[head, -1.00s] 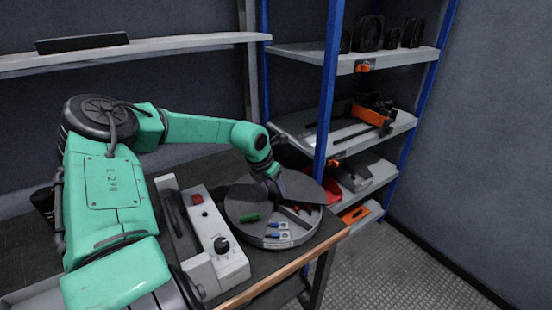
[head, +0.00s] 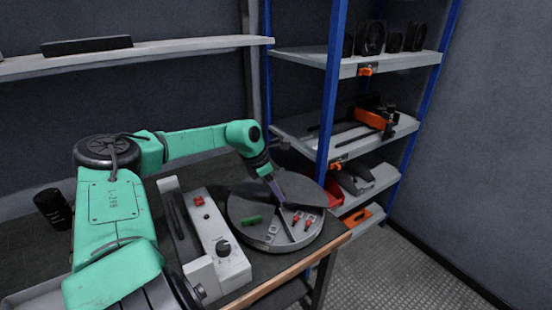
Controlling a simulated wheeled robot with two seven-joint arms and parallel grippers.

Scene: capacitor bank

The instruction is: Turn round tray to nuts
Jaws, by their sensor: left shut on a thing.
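The round tray (head: 246,234) is a grey disc with dividers, lying on the workbench. Its open part shows a green cylinder (head: 253,220) at the left, small grey ring-like pieces (head: 271,236) at the front, and two red-tipped pieces (head: 308,222) at the right. A dark cover hides the back and right of the tray. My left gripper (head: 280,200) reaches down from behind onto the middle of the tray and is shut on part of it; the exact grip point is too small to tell. My right gripper is not in view.
A white control box (head: 220,262) with a red button and black knob stands close left of the tray. The wooden bench edge (head: 285,275) is in front. A blue-post shelf rack (head: 333,95) rises behind right. A black can (head: 52,208) stands at left.

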